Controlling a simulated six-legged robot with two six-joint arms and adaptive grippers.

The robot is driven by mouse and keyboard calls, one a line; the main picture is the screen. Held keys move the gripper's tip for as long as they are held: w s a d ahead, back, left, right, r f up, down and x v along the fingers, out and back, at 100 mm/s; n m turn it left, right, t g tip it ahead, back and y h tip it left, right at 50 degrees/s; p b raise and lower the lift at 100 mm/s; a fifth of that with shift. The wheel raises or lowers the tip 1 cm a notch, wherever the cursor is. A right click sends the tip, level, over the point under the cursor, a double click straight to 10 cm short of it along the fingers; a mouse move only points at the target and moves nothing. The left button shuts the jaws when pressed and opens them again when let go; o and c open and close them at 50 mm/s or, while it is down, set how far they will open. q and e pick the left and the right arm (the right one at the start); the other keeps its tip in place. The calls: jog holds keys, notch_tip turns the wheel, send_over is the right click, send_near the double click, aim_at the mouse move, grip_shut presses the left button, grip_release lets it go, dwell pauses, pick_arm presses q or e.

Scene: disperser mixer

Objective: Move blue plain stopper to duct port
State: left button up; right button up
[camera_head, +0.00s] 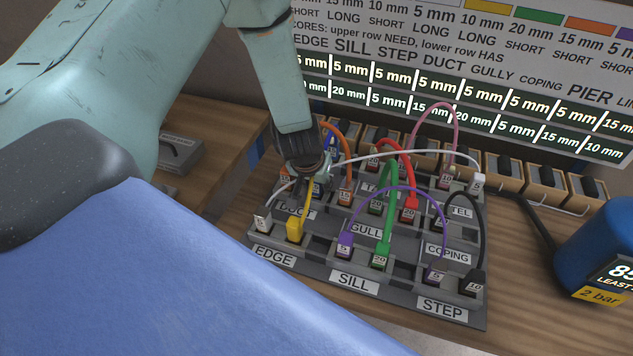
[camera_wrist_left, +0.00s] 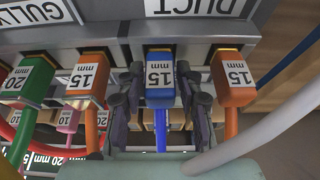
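The blue stopper (camera_wrist_left: 160,85), marked 15 mm, sits at the panel row beside the DUCT label (camera_wrist_left: 200,8) in the left wrist view, with a blue cord running from it. My left gripper (camera_wrist_left: 160,95) has one finger on each side of it, close against its sides. In the head view my left gripper (camera_head: 310,175) reaches down over the upper left of the grey panel (camera_head: 300,262) and hides most of the stopper; part of the blue cord (camera_head: 331,147) shows behind it. My right gripper is out of view.
Colored cords arch over the panel, a white one (camera_head: 400,155) passing beside the gripper. A lit board (camera_head: 450,90) stands behind; a blue canister (camera_head: 595,250) stands right.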

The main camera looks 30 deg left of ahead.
pick_arm(q)
jog(key=shift+o, duration=1.3)
jog(key=v, duration=1.2)
jog(key=shift+s, duration=0.15)
